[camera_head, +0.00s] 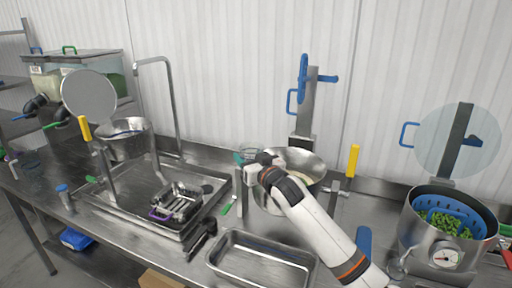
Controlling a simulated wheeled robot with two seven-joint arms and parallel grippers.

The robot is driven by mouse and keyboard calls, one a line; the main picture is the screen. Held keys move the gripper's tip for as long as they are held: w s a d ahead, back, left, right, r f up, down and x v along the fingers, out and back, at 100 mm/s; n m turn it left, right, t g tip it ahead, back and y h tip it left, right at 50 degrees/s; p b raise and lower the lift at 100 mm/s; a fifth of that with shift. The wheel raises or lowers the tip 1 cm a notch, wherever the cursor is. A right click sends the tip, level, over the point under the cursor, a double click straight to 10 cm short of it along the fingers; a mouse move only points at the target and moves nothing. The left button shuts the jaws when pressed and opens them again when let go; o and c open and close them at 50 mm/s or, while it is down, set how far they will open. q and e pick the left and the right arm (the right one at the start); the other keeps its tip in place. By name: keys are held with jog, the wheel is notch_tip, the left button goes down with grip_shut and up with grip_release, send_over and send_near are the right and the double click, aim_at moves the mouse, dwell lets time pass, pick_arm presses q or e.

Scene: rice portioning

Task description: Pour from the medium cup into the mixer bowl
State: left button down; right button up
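The mixer bowl (312,164) is a wide steel bowl at the centre, under the mixer's upright post. My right arm reaches in from the lower right and crosses in front of the bowl, hiding much of it. My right gripper (259,165) is at the bowl's left rim. A clear cup with a teal tint (246,154), which looks like the medium cup, is at its fingertips and appears held. The fingers are small and partly hidden, and the cup's contents cannot be made out. My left gripper is not in view.
An empty steel tray (262,282) lies in front of the bowl. A steel pot with a blue basket of greens (444,222) stands at right. A yellow-handled tool (352,161) stands right of the bowl.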

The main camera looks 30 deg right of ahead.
jog(key=s+a+r+p, duration=0.3)
jog(key=s+a+p, duration=0.1)
jog(key=s, duration=0.6)
jog(key=shift+a+p, duration=0.2)
jog(key=shift+p, duration=0.35)
jog(key=shift+f, duration=0.2)
